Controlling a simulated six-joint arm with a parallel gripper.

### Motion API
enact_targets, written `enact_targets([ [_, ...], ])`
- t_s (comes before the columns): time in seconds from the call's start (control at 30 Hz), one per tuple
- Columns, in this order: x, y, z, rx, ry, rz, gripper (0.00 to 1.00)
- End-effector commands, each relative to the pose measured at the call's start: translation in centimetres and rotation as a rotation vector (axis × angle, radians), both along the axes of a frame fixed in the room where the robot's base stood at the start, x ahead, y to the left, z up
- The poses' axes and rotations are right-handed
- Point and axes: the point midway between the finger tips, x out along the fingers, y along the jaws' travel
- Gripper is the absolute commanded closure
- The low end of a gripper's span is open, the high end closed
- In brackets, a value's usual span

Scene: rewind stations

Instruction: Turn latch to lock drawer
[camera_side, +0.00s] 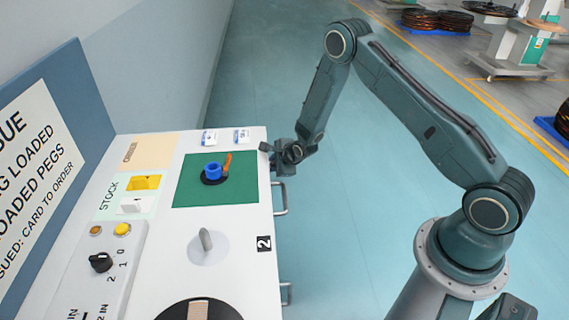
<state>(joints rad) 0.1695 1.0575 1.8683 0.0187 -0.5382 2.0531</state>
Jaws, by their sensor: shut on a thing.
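My gripper (275,157) is at the front edge of the white bench (243,220), beside the far right corner of the green mat. It is shut on a small part at the bench front. The gripper covers that part, so I cannot tell its shape or how it is turned. A latch cannot be made out clearly. Two bar handles show on the bench front, one (281,198) just nearer than my gripper and another (287,293) further along. How far any drawer is shut cannot be seen.
The green mat (190,190) bears a blue cup-like part (212,170) and an orange lever (228,161). A grey peg (206,240) stands on a round plate. A black knob (101,262) is on the control panel. Open floor lies right of the bench.

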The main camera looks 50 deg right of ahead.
Motion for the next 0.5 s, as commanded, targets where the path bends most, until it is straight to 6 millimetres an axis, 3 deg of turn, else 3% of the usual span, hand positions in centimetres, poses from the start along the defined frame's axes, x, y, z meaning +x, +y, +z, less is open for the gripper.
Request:
enact_targets([
  [0.1,0.09,0.06,0.07,0.002,-0.003,0.001,0.99],
  [0.13,0.09,0.06,0.07,0.002,-0.003,0.001,0.73],
  [0.17,0.09,0.06,0.07,0.002,-0.003,0.001,0.67],
  [0.5,0.01,0.02,0.06,0.002,0.0,0.0,0.65],
])
